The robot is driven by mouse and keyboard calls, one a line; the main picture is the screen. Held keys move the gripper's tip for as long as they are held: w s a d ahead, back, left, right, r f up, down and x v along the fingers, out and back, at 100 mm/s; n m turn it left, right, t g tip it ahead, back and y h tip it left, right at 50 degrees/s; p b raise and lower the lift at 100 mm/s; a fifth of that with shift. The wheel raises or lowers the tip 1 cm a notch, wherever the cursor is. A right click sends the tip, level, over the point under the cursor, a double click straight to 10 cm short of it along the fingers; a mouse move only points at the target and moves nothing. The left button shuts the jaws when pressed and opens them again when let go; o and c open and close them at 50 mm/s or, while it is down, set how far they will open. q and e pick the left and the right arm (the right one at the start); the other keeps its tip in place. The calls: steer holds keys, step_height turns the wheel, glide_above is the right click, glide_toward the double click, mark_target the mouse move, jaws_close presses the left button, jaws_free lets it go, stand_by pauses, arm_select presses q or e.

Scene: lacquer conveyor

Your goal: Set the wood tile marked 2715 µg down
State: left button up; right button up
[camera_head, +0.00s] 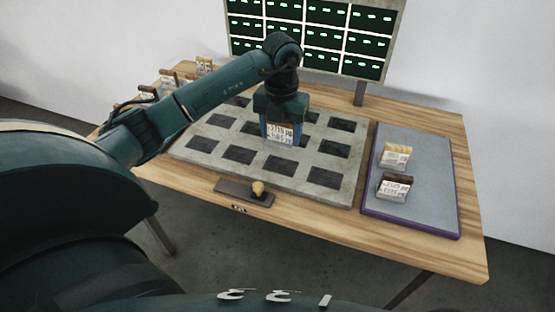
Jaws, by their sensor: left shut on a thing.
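My left gripper (281,118) is shut on a tile (280,134) with a pale printed face; part of the print looks like 2715, the rest is too small to read. It holds the tile upright over the grey board (342,188) with rows of dark square recesses, near the middle of the board. I cannot tell whether the tile touches the board. The gripper and arm hide some of the recesses behind them. My right gripper is not in view.
A blue-grey tray (433,190) at right holds a light wood tile (395,155) and a dark-topped tile (394,188). Several labelled tiles stand at the back left. A small dark plate with a yellowish knob (258,188) lies before the board. A screen panel (314,35) stands behind.

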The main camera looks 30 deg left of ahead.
mark_target(281, 140)
arm_select(q)
step_height(281, 140, down, 4)
steer(key=shift+f, duration=0.1)
step_height(281, 140, down, 4)
steer(key=shift+r, duration=0.25)
steer(key=shift+f, duration=0.15)
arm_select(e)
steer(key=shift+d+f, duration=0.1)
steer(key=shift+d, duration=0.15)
arm_select(q)
steer(key=shift+f, duration=0.1)
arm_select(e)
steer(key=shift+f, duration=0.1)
arm_select(q)
steer(key=shift+f, duration=0.15)
steer(key=o, duration=1.1)
steer(key=shift+o, duration=0.2)
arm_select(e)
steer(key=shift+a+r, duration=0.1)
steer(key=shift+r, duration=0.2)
